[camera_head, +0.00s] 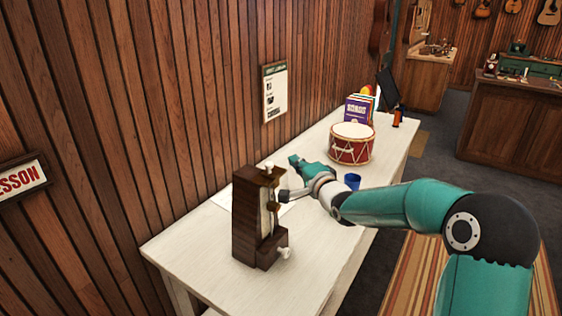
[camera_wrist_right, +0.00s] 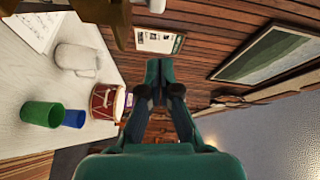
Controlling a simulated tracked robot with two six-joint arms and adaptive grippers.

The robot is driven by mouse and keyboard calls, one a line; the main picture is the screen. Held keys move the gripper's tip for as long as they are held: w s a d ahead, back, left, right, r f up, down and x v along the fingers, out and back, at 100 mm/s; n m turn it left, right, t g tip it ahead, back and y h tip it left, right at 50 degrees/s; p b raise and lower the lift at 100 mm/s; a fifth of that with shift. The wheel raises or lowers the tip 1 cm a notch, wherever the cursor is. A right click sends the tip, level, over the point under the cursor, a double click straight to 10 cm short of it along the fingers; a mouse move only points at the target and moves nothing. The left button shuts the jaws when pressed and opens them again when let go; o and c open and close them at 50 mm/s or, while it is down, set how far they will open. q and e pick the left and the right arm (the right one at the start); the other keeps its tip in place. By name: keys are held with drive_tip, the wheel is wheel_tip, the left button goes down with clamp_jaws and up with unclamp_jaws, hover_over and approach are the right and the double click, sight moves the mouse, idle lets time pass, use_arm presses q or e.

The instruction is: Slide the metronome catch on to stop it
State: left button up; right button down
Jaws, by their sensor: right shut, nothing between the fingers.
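The metronome (camera_head: 245,222) is a dark brown wooden case standing upright near the table's near end in the head view. It has a pale piece on top and a pale knob (camera_head: 285,252) low on its right side. I cannot tell which part is the catch. A brown wooden form at the top of the wrist view (camera_wrist_right: 105,12) appears to be part of it. My right gripper (camera_head: 294,160) is shut and empty, above the table just beyond and right of the metronome's top. Its closed fingers show in the wrist view (camera_wrist_right: 163,70). My left gripper is not in view.
A red drum (camera_head: 351,150) and books (camera_head: 358,110) stand farther along the white table (camera_head: 190,250). A blue cup (camera_head: 352,181) is near my right wrist. The wrist view also shows a green cup (camera_wrist_right: 41,113) and a white jug (camera_wrist_right: 77,59). A wood-panelled wall borders the table.

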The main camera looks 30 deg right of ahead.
sight(271, 167)
drive_tip(key=a, duration=0.1)
drive_tip(key=w+a, duration=0.1)
drive_tip(key=a+p, duration=0.1)
drive_tip(key=shift+w+a+f, duration=0.15)
drive_tip(key=shift+a+f, duration=0.15)
drive_tip(key=shift+f, duration=0.1)
drive_tip(key=shift+a+f+b, duration=0.25)
drive_tip(key=shift+a+b, duration=0.5)
drive_tip(key=shift+b, duration=0.45)
drive_tip(key=shift+s+a+r+b, duration=0.1)
drive_tip(key=shift+s+a+b, duration=0.2)
drive_tip(key=shift+a+b, duration=0.15)
drive_tip(key=shift+a, duration=0.1)
drive_tip(key=shift+r, duration=0.1)
